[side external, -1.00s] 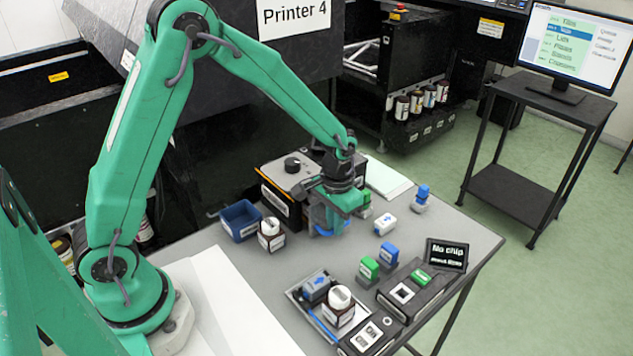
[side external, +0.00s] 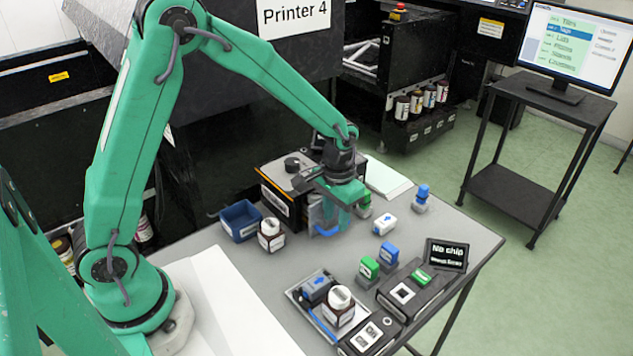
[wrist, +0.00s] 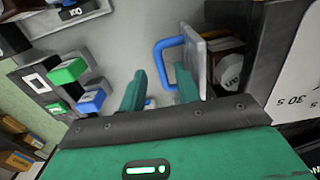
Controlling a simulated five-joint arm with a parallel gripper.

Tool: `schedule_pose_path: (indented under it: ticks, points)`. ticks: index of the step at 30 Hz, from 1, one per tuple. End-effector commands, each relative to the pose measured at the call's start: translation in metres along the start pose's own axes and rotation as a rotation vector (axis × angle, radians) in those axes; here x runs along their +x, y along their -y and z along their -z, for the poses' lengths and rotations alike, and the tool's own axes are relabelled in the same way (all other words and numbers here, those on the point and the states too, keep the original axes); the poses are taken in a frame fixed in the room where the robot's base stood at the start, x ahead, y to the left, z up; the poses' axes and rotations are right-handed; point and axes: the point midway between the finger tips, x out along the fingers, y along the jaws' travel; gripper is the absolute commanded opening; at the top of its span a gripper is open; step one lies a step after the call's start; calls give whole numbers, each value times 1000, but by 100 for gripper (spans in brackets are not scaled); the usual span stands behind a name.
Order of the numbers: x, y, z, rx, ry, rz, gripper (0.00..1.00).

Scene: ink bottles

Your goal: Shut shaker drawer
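The shaker (side external: 278,170) is a dark box with a grey top and a knob, at the back of the table. Its drawer (wrist: 199,48) stands out from the box, with a pale front panel and a blue handle (side external: 327,232). The handle also shows in the wrist view (wrist: 160,58).
A blue bin (side external: 240,232) and a dark bottle (side external: 271,243) stand left of the shaker. A tray (side external: 297,297) with a bottle is in front.

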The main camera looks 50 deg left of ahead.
Motion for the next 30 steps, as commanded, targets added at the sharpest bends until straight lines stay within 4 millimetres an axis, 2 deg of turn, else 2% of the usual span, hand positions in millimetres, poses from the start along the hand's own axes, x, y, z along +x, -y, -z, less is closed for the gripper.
schedule_pose_path:
  ticks: [6, 12, 24, 30]
  points:
    - [-30, 0, 1, 1, -5, -1, 32]
    - [-50, 0, 1, 1, -3, 0, 32]
    - [-57, 0, 0, 1, -1, 0, 32]
    - [-62, 0, 0, 1, -3, 0, 72]
